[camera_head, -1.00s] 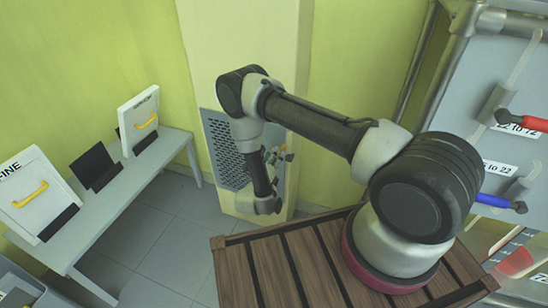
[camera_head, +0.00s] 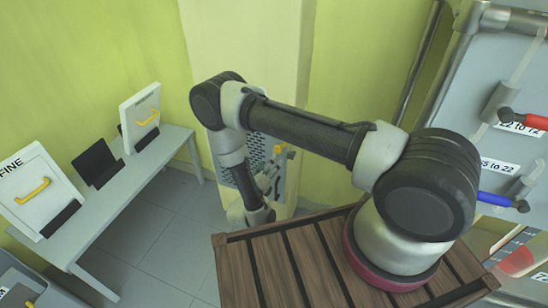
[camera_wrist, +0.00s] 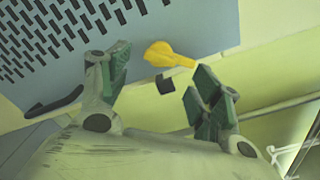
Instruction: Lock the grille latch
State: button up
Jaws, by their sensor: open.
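The grille (camera_head: 258,150) is a grey perforated panel on the cream wall column, partly hidden behind my arm. Its yellow latch handle (camera_head: 281,147) is at the panel's right side. In the wrist view the grille (camera_wrist: 72,40) fills the upper left, and the yellow latch handle (camera_wrist: 168,55) lies near the panel's lower edge. My gripper (camera_head: 268,178) is just below the latch in the head view. In the wrist view my gripper (camera_wrist: 160,92) is open and empty. The latch shows beyond the gap between its green-padded fingers, apparently untouched.
A black handle-like bar (camera_wrist: 55,102) is at the panel's lower left edge, and a small black block (camera_wrist: 165,84) is below the latch. A bench (camera_head: 130,180) with panels stands left. A rack with red and blue handles (camera_head: 500,100) is right. Floor between is clear.

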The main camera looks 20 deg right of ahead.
jog(key=v, duration=0.5)
jog(key=shift+s+a, duration=0.15)
jog(key=shift+s, duration=0.1)
